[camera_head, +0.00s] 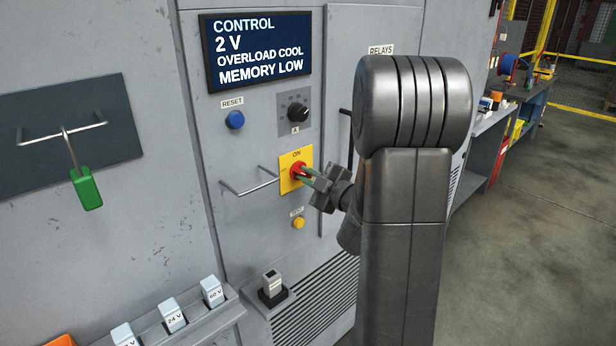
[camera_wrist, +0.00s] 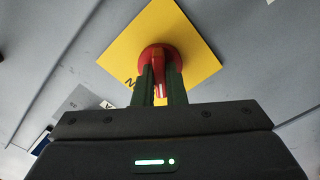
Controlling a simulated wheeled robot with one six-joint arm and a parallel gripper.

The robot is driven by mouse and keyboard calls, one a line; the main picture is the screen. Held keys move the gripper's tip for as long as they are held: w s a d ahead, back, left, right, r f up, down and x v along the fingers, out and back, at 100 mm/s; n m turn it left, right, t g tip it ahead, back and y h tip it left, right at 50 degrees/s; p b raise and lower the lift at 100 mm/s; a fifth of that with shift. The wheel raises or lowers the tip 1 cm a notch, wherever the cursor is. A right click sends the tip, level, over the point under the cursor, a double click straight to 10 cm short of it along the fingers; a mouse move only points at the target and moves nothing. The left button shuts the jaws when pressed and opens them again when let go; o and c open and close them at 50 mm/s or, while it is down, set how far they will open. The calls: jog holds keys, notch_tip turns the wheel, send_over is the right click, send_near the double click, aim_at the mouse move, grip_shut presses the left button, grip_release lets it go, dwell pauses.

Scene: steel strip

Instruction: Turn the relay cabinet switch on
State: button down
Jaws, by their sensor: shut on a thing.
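The relay cabinet switch is a red rotary knob (camera_head: 297,171) on a yellow plate (camera_head: 288,183) marked ON at its top. It sits on the grey cabinet front, left of my arm. My gripper (camera_head: 307,173) reaches it from the right, with its green fingers on the knob. In the wrist view, the knob's red handle (camera_wrist: 158,74) stands between the two green fingers (camera_wrist: 160,88), which are shut on it. The yellow plate (camera_wrist: 190,45) shows behind. The handle's exact angle against the plate's marks is hard to tell.
A display (camera_head: 258,50) reads CONTROL, 2 V, OVERLOAD COOL, MEMORY LOW. A blue RESET button (camera_head: 235,120), a black dial (camera_head: 298,112) and a yellow button (camera_head: 298,223) surround the switch. A metal bar handle (camera_head: 248,188) juts out left of it. A shelf (camera_head: 190,328) holds voltage blocks.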

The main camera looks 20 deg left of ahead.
jog(key=shift+m, duration=0.3)
jog(key=m+b, duration=0.1)
jog(key=m, duration=0.8)
jog(key=shift+m+p, duration=0.3)
jog(key=shift+m, duration=0.1)
dwell(0.3)
jog(key=c, duration=1.5)
grip_release()
jog(key=b+v, duration=0.2)
jog(key=v, duration=1.2)
jog(key=shift+b, duration=0.4)
jog(key=shift+a, duration=0.15)
